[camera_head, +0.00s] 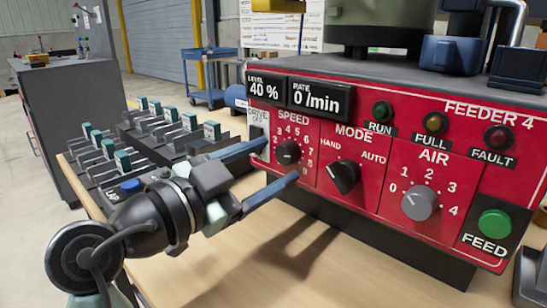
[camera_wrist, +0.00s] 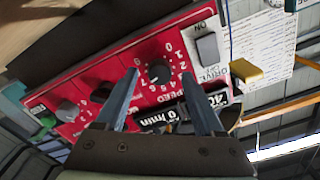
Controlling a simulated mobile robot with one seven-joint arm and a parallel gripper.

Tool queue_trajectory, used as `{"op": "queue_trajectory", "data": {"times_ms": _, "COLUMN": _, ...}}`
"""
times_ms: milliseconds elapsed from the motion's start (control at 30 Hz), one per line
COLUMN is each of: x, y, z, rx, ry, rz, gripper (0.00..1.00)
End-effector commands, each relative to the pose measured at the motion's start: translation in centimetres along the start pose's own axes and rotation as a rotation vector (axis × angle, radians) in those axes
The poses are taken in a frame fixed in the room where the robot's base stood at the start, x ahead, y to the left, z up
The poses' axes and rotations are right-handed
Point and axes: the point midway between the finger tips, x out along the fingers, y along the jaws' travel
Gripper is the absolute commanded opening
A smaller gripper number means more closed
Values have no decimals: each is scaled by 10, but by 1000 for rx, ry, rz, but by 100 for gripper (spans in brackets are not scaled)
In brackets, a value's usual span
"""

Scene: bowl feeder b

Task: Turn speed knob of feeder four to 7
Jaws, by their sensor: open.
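The feeder 4 panel (camera_head: 455,120) is red, with a black speed knob (camera_head: 288,152) at its left side, ringed by printed numbers. The setting of the knob's pointer is too small to read surely. My gripper (camera_head: 280,160) is open in front of the knob, one finger to its upper left and one below it. In the wrist view the speed knob (camera_wrist: 158,72) lies between the fingertips of my gripper (camera_wrist: 159,75), with a gap on each side. I cannot tell whether the tips reach as deep as the knob. The displays read level 40 % (camera_head: 265,87) and rate 0/min (camera_head: 320,98).
Right of the speed knob are the mode knob (camera_head: 343,177), air knob (camera_head: 419,203) and green feed button (camera_head: 494,223). A drive switch (camera_head: 257,131) sits at its upper left. Several teal-topped clamps (camera_head: 153,135) stand on the table (camera_head: 245,268) at left. The table front is clear.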

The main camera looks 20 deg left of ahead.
Motion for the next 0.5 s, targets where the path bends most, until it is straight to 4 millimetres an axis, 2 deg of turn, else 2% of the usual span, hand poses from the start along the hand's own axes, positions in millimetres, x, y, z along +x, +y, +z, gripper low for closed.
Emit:
{"op": "queue_trajectory", "data": {"times_ms": 300, "x": -71, "y": -2, "z": -2, "rx": 0, "ry": -4, "rz": -4, "gripper": 70}}
{"op": "queue_trajectory", "data": {"times_ms": 500, "x": -103, "y": -1, "z": -1, "rx": 0, "ry": -2, "rz": -2, "gripper": 70}}
